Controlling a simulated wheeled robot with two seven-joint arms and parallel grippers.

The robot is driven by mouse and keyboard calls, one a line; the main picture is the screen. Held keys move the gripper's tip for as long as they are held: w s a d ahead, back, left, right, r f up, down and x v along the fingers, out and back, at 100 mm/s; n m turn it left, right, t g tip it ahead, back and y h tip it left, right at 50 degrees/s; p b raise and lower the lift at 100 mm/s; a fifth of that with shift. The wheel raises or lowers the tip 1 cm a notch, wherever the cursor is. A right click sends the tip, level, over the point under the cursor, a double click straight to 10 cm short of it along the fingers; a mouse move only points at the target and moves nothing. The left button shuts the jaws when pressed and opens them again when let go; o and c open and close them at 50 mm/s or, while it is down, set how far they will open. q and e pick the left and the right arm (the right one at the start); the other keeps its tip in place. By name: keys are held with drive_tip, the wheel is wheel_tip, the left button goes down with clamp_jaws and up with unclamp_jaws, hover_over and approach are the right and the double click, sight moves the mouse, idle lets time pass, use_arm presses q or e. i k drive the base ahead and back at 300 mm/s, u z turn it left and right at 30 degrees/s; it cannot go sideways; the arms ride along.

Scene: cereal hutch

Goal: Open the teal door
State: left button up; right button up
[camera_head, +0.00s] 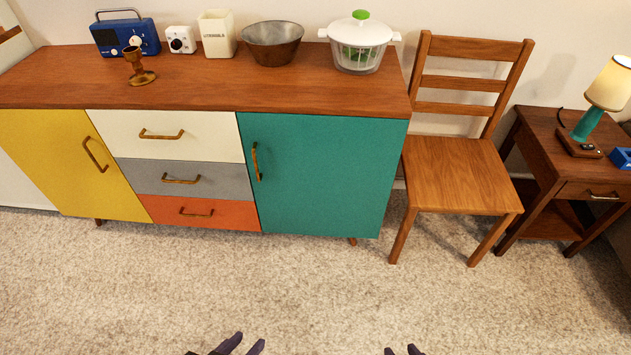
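The teal door (325,178) is the right-hand front of the wooden sideboard and looks shut, flush with the drawers beside it. Its vertical bronze handle (256,162) sits near the door's left edge, at the upper half. My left gripper (245,342) shows at the bottom edge, left of centre, with its two dark fingertips apart and nothing between them. My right gripper (402,350) shows at the bottom edge, right of centre, with its fingertips apart and empty. Both grippers are over the carpet, well short of the sideboard and apart from the door.
The sideboard (200,92) also has a yellow door (60,160) and white, grey and orange drawers. A wooden chair (460,170) stands close to the teal door's right side. A nightstand (545,140) is further right. The carpet (220,285) in front is clear.

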sight(316, 175)
drive_tip(key=u, duration=0.05)
drive_tip(key=i, duration=0.65)
drive_tip(key=u, duration=1.6)
